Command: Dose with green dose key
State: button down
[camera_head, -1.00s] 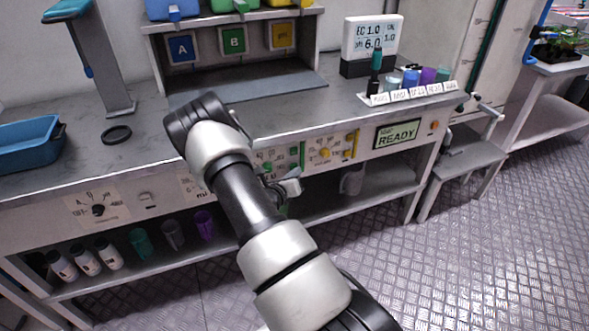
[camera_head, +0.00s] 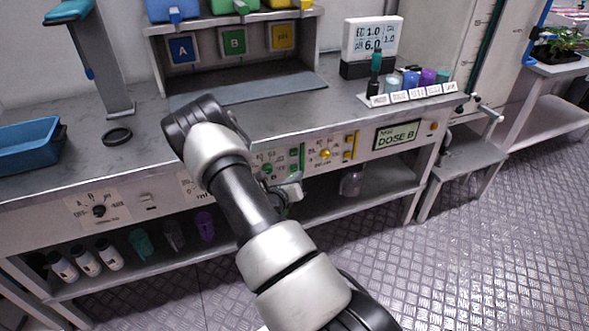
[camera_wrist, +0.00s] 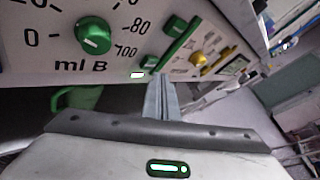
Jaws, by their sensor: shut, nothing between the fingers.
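The green dose key (camera_head: 301,157) is an upright green bar on the bench's front panel, right of the green dial (camera_head: 267,169). In the wrist view, the green key (camera_wrist: 180,38) is right of the green dial (camera_wrist: 94,35) marked "ml B". My gripper (camera_wrist: 160,80) is shut and empty, its fingertips close to the key's lower end; I cannot tell whether they touch it. In the head view my gripper (camera_head: 292,188) is partly hidden by my arm.
A yellow dial (camera_head: 325,154) and yellow key (camera_head: 350,146) are right of the green ones. A blue tray (camera_head: 30,145) and black ring (camera_head: 117,136) lie on the bench. Several cups, including a purple one (camera_head: 204,226), stand on the lower shelf. The floor at right is clear.

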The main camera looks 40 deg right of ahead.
jog(key=s, duration=0.2)
jog(key=s+a+p, duration=0.1)
jog(key=s, duration=0.1)
jog(key=shift+s+a+p, duration=0.1)
jog(key=shift+s+p, duration=0.2)
jog(key=shift+s, duration=0.1)
dwell(0.9)
